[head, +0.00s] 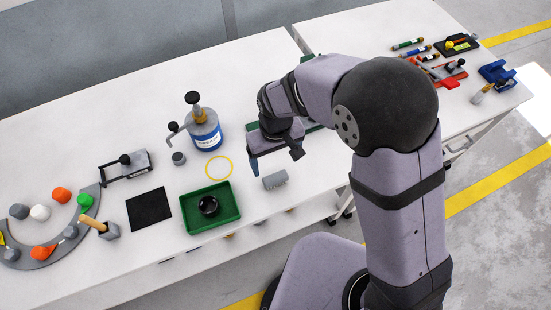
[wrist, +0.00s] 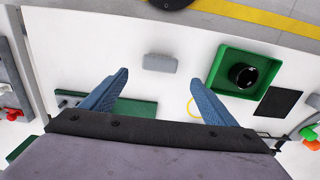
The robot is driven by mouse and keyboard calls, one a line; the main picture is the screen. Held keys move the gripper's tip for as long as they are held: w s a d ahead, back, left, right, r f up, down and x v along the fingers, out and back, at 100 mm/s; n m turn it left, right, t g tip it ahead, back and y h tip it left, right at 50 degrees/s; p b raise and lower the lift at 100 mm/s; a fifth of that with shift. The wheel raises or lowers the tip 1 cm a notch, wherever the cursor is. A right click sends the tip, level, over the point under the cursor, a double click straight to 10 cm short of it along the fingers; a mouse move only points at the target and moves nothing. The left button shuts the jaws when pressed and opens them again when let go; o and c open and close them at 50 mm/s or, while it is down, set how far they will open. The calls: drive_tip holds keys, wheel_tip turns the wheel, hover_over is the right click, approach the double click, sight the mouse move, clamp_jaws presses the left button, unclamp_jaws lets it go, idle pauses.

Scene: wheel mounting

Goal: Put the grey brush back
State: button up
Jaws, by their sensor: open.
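A small grey block, which looks like the grey brush (head: 275,180), lies on the white table close to its front edge, right of a green tray. It also shows in the wrist view (wrist: 160,62), ahead of my fingertips and roughly centred between them. My gripper (wrist: 160,80) is open and empty, with its blue fingers spread wide. In the head view one blue finger shows just left of the brush and above the table. The gripper is apart from the brush.
The green tray (head: 187,222) holds a black round part (head: 208,205). A black square pad (head: 149,209) lies left. A green strip (wrist: 135,107) lies partly hidden by my finger.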

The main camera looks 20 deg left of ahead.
drive_tip(key=shift+r, duration=0.5)
drive_tip(key=shift+d, duration=0.1)
drive_tip(key=w+d+r+m, duration=0.1)
drive_tip(key=d+r+m, duration=0.1)
drive_tip(key=d, duration=0.5)
drive_tip(key=w+d+r+m, duration=0.2)
drive_tip(key=d, duration=0.6)
drive_tip(key=s+d+r+m, duration=0.2)
drive_tip(key=s+d+m, duration=0.3)
drive_tip(key=d, duration=0.9)
drive_tip(key=shift+s+d+r, duration=0.2)
drive_tip(key=shift+s+d, duration=0.15)
drive_tip(key=shift+s, duration=0.75)
